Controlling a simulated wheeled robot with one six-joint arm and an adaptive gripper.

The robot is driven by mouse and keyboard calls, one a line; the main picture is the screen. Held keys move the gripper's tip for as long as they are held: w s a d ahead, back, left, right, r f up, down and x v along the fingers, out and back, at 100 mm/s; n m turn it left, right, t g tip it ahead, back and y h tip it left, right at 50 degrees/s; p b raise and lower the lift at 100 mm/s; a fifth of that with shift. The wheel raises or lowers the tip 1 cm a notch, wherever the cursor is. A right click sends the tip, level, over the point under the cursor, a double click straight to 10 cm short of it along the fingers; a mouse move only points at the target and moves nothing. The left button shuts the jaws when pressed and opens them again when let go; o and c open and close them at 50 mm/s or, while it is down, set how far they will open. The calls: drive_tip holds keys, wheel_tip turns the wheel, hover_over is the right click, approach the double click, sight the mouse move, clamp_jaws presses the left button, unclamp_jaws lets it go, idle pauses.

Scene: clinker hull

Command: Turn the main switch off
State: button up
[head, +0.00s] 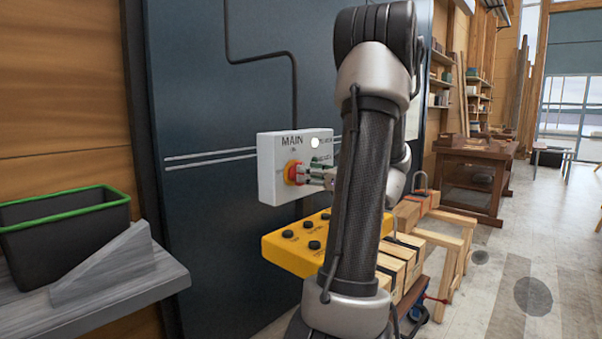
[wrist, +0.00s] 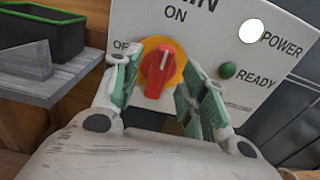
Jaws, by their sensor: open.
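The main switch is a red knob (wrist: 159,72) on a yellow disc (wrist: 179,70), set in a light grey box (wrist: 205,30) on a dark wall panel. In the wrist view the knob's white mark points up, slightly right, towards ON; OFF is lettered at its left. My gripper (wrist: 157,77) is open, its green-padded fingers on either side of the knob, with gaps visible; contact cannot be told. In the head view the knob (head: 292,173) shows at the box's lower left, with my gripper (head: 312,174) at its right, partly hidden by my arm.
A white POWER lamp (wrist: 252,30) and a green READY lamp (wrist: 228,71) sit right of the knob. A yellow button box (head: 300,240) juts out below. A grey shelf (head: 95,295) with a dark bin (head: 60,235) stands at the left; wooden trestles (head: 445,235) at right.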

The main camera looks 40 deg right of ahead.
sight(298, 173)
drive_tip(key=shift+w+a, duration=0.1)
drive_tip(key=shift+w, duration=1.55)
clamp_jaws()
